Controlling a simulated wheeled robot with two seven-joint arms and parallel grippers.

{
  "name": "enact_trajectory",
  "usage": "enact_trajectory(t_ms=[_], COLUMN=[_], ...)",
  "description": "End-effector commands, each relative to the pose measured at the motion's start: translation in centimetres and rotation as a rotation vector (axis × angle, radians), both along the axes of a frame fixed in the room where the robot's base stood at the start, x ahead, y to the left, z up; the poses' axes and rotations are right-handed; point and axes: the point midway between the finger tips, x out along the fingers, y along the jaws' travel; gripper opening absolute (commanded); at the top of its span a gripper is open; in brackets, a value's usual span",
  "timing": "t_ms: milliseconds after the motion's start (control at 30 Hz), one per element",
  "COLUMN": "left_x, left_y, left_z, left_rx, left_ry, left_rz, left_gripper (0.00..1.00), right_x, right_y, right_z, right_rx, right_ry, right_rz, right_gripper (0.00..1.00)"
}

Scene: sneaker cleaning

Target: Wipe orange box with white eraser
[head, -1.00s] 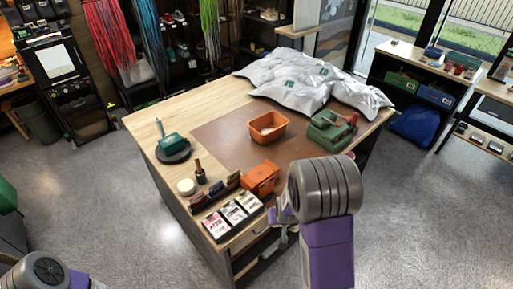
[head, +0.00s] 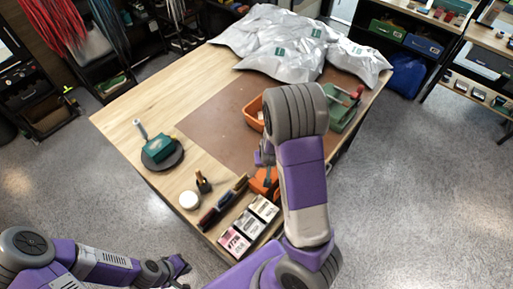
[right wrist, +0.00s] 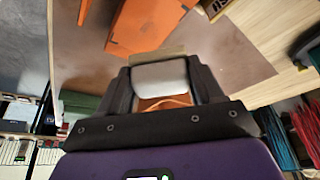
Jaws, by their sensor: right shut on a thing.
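The orange box (head: 263,184) is at the table's front edge, partly hidden by my right arm; a large orange body, apparently this box (right wrist: 145,25), fills the top of the right wrist view. The white eraser (right wrist: 160,78) is between the fingers of my right gripper (right wrist: 162,82), which is shut on it. The eraser appears apart from the box. In the head view my right gripper (head: 264,152) is over the mat between the orange tray (head: 252,114) and the box. My left gripper (head: 178,267) is off the table at lower left; its jaws are unclear.
Small cartons (head: 250,222) and dark brushes (head: 222,200) line the table's front. A green toolbox (head: 342,108) stands beside my right arm. Silver bags (head: 280,45) cover the far end. The brown mat's (head: 210,120) left part is clear.

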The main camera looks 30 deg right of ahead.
Motion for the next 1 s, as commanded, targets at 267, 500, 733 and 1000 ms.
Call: enact_trajectory(t_ms=[267,500,733,1000], left_x=[-0.1,-0.1,-0.1,-0.1], left_y=[0.0,0.0,0.0,0.0], left_z=[-1.0,-3.3,-5.2,-5.3], left_rx=[0.0,0.0,0.0,0.0], left_ry=[0.002,0.001,0.001,0.001], left_rz=[0.0,0.0,0.001,0.0], left_gripper=[0.0,0.0,0.0,0.0], right_x=[-0.1,0.0,-0.1,-0.1], right_y=[0.0,0.0,0.0,0.0], right_z=[-1.3,-3.9,-5.9,-6.0], right_rx=[0.0,0.0,0.0,0.0], right_ry=[0.001,0.001,0.001,0.0], right_rz=[0.0,0.001,0.0,0.0], right_gripper=[0.41,0.41,0.41,0.41])
